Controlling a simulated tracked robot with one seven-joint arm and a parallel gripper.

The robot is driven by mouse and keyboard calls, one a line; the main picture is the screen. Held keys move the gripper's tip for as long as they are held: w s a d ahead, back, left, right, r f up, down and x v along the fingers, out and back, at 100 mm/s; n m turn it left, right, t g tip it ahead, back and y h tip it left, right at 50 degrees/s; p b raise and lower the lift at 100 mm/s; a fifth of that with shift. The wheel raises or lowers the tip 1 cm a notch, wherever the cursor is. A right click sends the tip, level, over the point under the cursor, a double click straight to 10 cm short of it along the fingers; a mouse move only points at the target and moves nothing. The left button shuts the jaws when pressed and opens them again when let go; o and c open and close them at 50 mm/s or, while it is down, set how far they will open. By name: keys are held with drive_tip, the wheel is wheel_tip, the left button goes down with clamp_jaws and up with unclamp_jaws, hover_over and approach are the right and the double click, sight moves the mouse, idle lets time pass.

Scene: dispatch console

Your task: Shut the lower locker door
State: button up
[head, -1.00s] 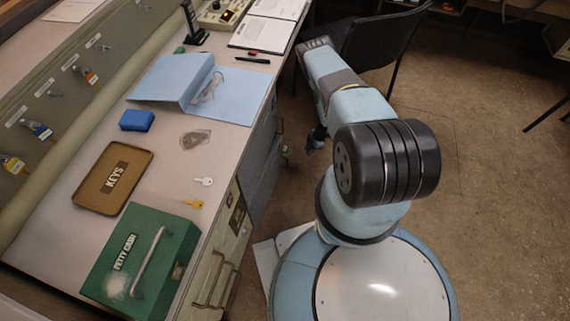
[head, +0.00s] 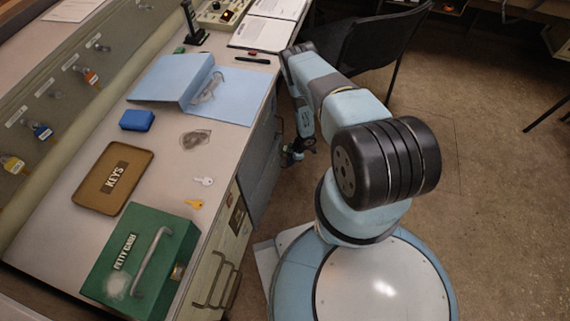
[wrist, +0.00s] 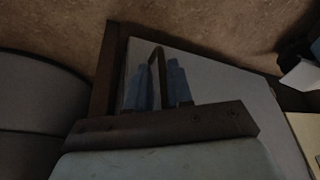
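In the wrist view, a flat grey panel (wrist: 235,85), which looks like the lower locker door, lies beyond my fingers. A thin dark handle-like loop (wrist: 162,75) shows between the fingers. My gripper (wrist: 157,72) has its two blue fingers parted, with a narrow gap beside the loop; I cannot tell if they touch it. In the head view, my gripper (head: 297,153) is low beside the desk's grey front (head: 262,160). How far the door stands open is hard to tell; its lower part is hidden from the head camera.
The desk top (head: 165,175) carries a green petty cash box (head: 140,260), a brown keys tray (head: 113,178), loose keys and a blue folder (head: 215,95). A dark chair (head: 375,45) stands beyond my arm. The floor to the right (head: 490,200) is clear.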

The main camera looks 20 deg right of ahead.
drive_tip(key=shift+a, duration=0.6)
drive_tip(key=shift+a+f, duration=0.15)
drive_tip(key=shift+f, duration=0.4)
drive_tip(key=shift+c, duration=0.2)
clamp_jaws()
